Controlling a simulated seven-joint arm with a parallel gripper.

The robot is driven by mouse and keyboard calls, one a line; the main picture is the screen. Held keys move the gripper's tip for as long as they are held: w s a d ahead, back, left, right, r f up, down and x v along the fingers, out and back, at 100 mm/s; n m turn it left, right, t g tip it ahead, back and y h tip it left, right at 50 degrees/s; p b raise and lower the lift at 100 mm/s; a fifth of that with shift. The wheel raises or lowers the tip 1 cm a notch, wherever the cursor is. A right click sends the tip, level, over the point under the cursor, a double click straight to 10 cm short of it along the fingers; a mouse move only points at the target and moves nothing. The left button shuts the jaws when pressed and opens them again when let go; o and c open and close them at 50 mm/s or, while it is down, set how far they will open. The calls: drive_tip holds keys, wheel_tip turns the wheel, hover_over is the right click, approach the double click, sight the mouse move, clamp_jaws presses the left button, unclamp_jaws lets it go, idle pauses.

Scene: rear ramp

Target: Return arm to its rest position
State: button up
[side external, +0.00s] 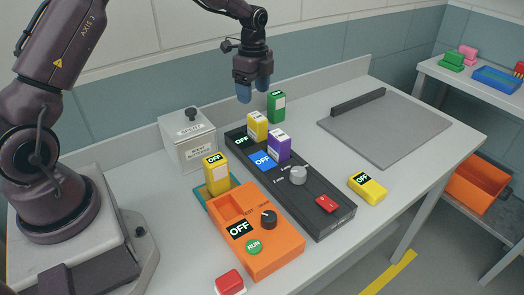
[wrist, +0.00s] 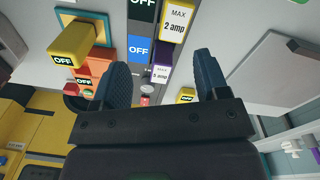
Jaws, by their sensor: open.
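My gripper (side external: 254,90) hangs above the table near the back edge, fingers down, above the far end of the dark panel. In the wrist view my gripper (wrist: 163,85) shows two blue fingertips spread apart with nothing held between them. My arm reaches over from the left. Below, a yellow block (side external: 257,127) and a purple block (side external: 279,146) stand in the dark panel (side external: 318,196). A green block (side external: 276,106) stands on the table behind them.
An orange box (side external: 262,238) has a knob and a green RUN button. Another yellow block (side external: 217,174) stands behind it. A yellow block (side external: 367,187) lies at right. A lidded grey box (side external: 188,142) stands at the back left. A grey mat (side external: 385,128) has free room.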

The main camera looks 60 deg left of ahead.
drive_tip(key=s+d+r+n+t, duration=0.2)
drive_tip(key=s+d+r+n, duration=0.2)
drive_tip(key=s+r, duration=0.2)
drive_tip(key=s+d+r+n+t, duration=0.2)
drive_tip(key=s+d+r+n, duration=0.3)
drive_tip(key=s, duration=0.6)
drive_tip(key=s+d+r+n+t, duration=0.2)
drive_tip(key=s+d+r+n, duration=0.2)
drive_tip(key=s+r, duration=0.3)
drive_tip(key=shift+s+d+n, duration=0.15)
drive_tip(key=shift+s+n, duration=0.25)
drive_tip(key=shift+s, duration=0.8)
